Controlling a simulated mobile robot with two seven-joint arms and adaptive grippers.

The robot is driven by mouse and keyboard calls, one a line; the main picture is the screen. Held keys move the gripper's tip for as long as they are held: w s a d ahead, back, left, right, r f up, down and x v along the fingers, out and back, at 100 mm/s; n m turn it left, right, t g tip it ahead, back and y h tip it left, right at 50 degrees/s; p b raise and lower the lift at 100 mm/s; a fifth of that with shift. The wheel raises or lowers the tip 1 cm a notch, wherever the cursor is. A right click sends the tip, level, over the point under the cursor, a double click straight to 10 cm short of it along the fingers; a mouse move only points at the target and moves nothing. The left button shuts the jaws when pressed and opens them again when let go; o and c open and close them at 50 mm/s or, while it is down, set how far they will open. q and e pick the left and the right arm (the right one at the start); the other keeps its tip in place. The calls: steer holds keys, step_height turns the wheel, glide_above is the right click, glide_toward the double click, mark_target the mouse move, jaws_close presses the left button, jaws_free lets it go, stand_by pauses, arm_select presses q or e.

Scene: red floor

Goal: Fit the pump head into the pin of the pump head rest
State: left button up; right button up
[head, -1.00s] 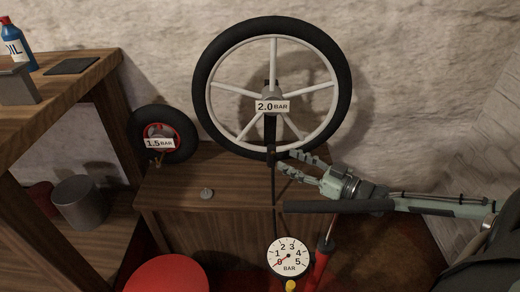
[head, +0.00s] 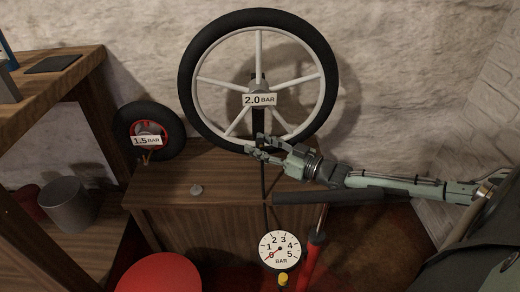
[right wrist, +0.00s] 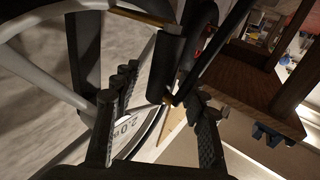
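My right gripper (head: 255,146) reaches in from the right in front of the large wheel's lower rim. Its two ridged fingers stand apart in the right wrist view (right wrist: 165,112). A black cylinder with a brass-coloured tip, which looks like the pump head (right wrist: 166,68), shows between and beyond the fingertips. I cannot tell whether a finger touches it. In the head view it is mostly hidden by the gripper. A thin dark hose (head: 264,180) runs down from there past the cabinet's front. I cannot make out the rest's pin. My left gripper is not in view.
The large wheel (head: 188,75) marked 2.0 bar stands on the wooden cabinet (head: 225,185); a small wheel (head: 123,124) marked 1.5 bar is beside it. A gauge (head: 280,250), red pump cylinder (head: 311,262) and black handle (head: 320,197) stand in front. A workbench (head: 75,75) is left.

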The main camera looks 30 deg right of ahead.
jaws_close()
steer(key=shift+r, duration=0.1)
